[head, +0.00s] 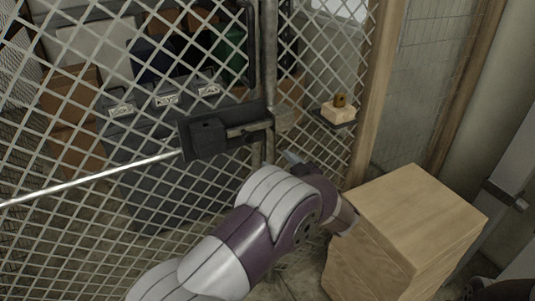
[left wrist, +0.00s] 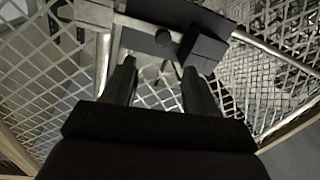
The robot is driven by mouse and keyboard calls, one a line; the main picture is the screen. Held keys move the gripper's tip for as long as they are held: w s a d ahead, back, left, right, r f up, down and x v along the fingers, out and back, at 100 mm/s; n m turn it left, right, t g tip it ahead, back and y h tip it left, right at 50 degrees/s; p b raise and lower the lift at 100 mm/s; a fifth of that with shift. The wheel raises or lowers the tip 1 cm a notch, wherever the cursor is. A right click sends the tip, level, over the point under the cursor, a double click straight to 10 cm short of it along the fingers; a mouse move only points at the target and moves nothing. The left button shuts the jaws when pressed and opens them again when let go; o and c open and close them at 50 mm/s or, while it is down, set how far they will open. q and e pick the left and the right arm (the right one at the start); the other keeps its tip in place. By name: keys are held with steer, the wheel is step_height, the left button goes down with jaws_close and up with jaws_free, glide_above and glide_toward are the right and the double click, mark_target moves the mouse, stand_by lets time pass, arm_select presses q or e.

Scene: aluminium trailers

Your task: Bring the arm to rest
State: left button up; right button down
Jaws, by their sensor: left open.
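My left arm (head: 255,225) reaches up from the bottom in the head view, in front of a wire-mesh gate (head: 80,190). My left gripper (head: 292,160) is just below the dark latch box (head: 208,135) on the gate, partly hidden by its own wrist. In the left wrist view the two fingers of the left gripper (left wrist: 160,75) stand apart with nothing held between them. The latch box (left wrist: 200,50) shows just beyond the fingertips, and I cannot tell whether they touch it. My right gripper is not clearly seen.
A large wooden block (head: 415,220) stands close to the right of my left wrist. A small brass-coloured piece (head: 340,100) sits on a light block (head: 338,113) on a small shelf. Grey bins (head: 165,120) and brown boxes (head: 75,115) are behind the mesh.

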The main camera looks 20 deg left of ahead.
arm_select(q)
steer(key=shift+s+d, duration=0.25)
steer(key=shift+d, duration=0.15)
